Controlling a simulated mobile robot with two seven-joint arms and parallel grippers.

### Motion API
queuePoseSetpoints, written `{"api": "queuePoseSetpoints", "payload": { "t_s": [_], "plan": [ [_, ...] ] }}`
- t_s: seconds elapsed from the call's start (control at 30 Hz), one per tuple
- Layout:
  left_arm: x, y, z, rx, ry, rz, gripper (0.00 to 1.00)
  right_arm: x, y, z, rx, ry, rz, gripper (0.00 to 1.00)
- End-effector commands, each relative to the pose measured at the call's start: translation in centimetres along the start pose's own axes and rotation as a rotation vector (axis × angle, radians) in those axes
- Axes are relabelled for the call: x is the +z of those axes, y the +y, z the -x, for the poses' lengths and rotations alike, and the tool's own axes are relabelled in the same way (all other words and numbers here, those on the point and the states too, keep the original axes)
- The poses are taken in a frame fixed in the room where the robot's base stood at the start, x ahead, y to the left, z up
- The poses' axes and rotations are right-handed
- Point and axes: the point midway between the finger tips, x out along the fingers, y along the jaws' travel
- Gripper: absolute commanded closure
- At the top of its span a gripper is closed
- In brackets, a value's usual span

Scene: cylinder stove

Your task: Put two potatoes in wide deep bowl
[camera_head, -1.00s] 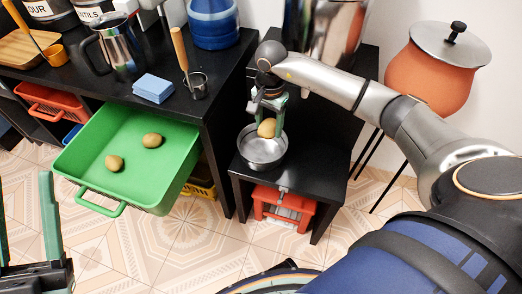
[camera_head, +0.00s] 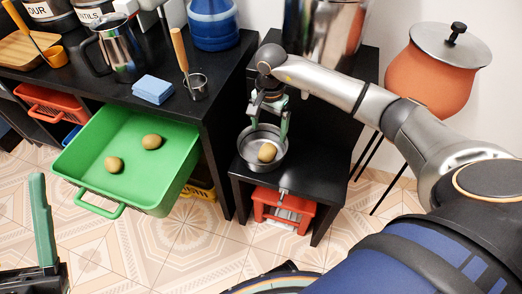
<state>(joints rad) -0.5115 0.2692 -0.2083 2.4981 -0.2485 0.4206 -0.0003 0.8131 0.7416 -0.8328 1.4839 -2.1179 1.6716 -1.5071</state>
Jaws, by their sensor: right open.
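The wide deep bowl (camera_head: 262,164) is metal and stands on the low black table. One potato (camera_head: 267,152) is inside it. My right gripper (camera_head: 268,135) is open above the bowl, its fingers spread, with nothing between them. Two potatoes lie in the pulled-out green drawer: one (camera_head: 152,141) towards its back and one (camera_head: 113,164) further left and nearer the front. My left gripper (camera_head: 22,235) shows only in part at the lower left edge; one green finger stands upright, and its opening cannot be judged.
The low black table (camera_head: 300,195) has a red crate (camera_head: 284,207) under it. The green drawer (camera_head: 172,184) juts out from the black counter, which carries a kettle (camera_head: 120,54), a blue sponge (camera_head: 153,89) and a strainer (camera_head: 195,86). An orange pot (camera_head: 434,72) stands at right.

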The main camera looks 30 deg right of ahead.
Motion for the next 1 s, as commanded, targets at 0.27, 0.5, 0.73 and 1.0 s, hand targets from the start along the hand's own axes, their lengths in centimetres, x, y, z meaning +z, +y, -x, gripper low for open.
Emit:
{"api": "queuePoseSetpoints", "payload": {
  "t_s": [0.27,0.5,0.73,1.0],
  "plan": [
    [0.2,-0.1,-0.1,-0.002,-0.016,0.005,0.5,-0.1,0.0,0.7,-0.001,0.002,0.0,0.04],
    [5.5,0.2,1.0,-0.015,-0.235,0.064,0.5,-0.1,-0.1,4.5,-0.004,0.003,0.001,0.04],
    [10.4,1.1,3.3,-0.025,-0.46,0.13,0.5,-0.1,-0.1,8.9,-0.003,0.003,0.001,0.04],
    [13.7,2.1,5.8,-0.026,-0.626,0.18,0.5,0.0,0.0,12.0,0.0,0.001,0.0,0.04]
  ]
}}
